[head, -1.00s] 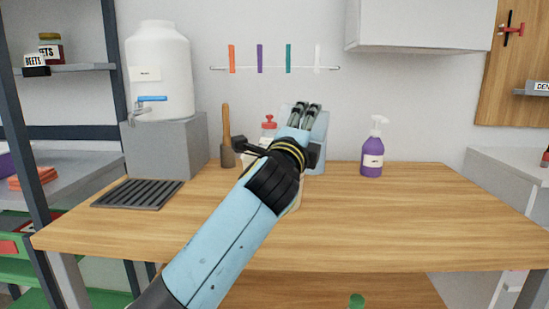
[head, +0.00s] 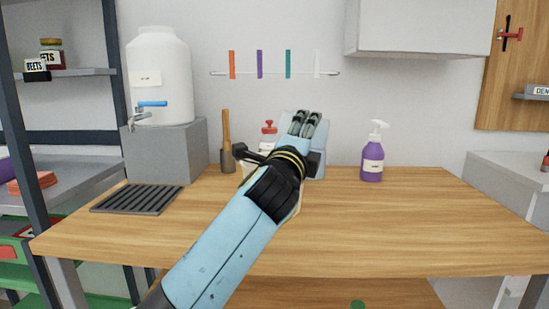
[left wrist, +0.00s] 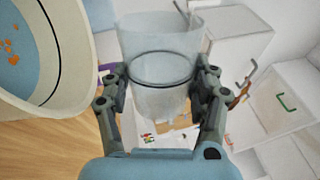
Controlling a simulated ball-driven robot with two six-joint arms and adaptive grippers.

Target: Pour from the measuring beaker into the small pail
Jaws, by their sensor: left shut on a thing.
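In the left wrist view my left gripper (left wrist: 161,95) is shut on the translucent measuring beaker (left wrist: 160,66), which has a dark line around it. The small pail (left wrist: 75,75), cream with a dark line, stands close by at the left of that view. Its open mouth shows a blue inside with orange flecks. In the head view my left gripper (head: 304,125) is over the middle of the table, and my arm hides most of the pail; a cream edge shows beside the wrist. The beaker is hard to make out there, and its contents cannot be told. My right gripper is not in view.
The wooden table (head: 400,225) is clear at the right front. A purple spray bottle (head: 372,162), a red-topped bottle (head: 268,130) and a wooden-handled tool (head: 226,130) stand at the back. A dark drain grate (head: 138,198) and a white water tank (head: 160,80) are at left.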

